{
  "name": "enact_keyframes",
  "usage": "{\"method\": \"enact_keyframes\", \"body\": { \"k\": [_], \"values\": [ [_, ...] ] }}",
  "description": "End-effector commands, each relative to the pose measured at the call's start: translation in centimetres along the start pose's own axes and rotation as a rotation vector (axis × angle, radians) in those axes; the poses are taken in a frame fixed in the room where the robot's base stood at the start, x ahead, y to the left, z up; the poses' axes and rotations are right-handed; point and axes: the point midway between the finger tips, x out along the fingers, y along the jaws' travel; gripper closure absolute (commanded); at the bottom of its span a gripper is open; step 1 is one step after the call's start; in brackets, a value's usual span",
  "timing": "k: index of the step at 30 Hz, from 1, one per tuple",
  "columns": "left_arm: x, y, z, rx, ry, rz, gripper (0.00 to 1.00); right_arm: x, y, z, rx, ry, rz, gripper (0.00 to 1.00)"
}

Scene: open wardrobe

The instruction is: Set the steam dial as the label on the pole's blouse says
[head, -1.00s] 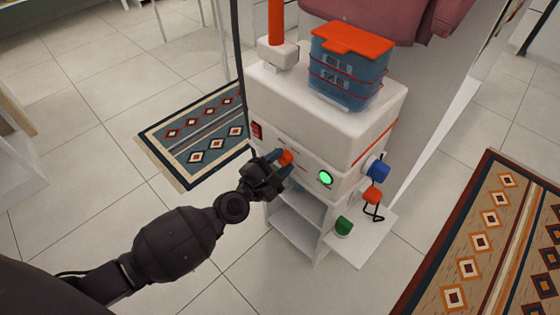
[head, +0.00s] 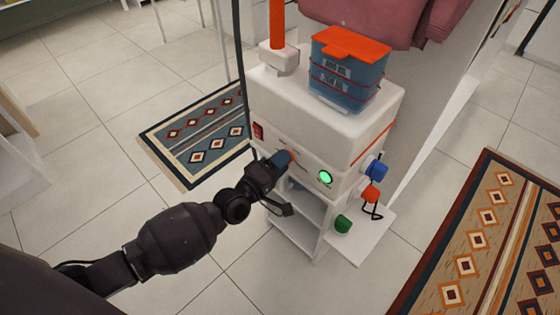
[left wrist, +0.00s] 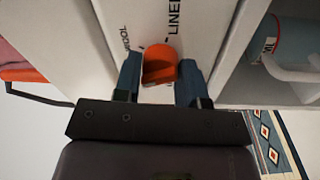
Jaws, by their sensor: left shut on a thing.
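The steamer (head: 300,112) is a white box with a red switch, a green lit button and an orange dial on its front. My left gripper (head: 281,160) is shut on the orange dial, which is mostly hidden in the head view. In the left wrist view the dial (left wrist: 160,66) sits between the two blue fingertips (left wrist: 158,80). Beside it are printed words; one reads LINEN and another, partly hidden, looks like WOOL. The dial's exact setting is not clear. A dusky pink garment (head: 385,18) hangs at the top of the head view; no label on it shows. My right gripper is out of view.
A blue water tank (head: 345,85) with an orange lid stands on the steamer, beside an orange pole (head: 277,25). Patterned rugs lie on both sides.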

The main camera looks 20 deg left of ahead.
Motion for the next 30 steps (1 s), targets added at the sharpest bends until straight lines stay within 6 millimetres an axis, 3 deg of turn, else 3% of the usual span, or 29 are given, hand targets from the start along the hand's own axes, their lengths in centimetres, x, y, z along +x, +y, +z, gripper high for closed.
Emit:
{"method": "enact_keyframes", "body": {
  "k": [21, 30],
  "values": [
    [0.0, 0.06, -0.08, 0.667, -0.04, 0.013, 0.86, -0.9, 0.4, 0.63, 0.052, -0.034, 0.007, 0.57],
    [-0.04, -0.08, -0.11, 0.867, -0.053, 0.016, 0.86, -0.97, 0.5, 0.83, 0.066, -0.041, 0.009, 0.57]
  ]
}}
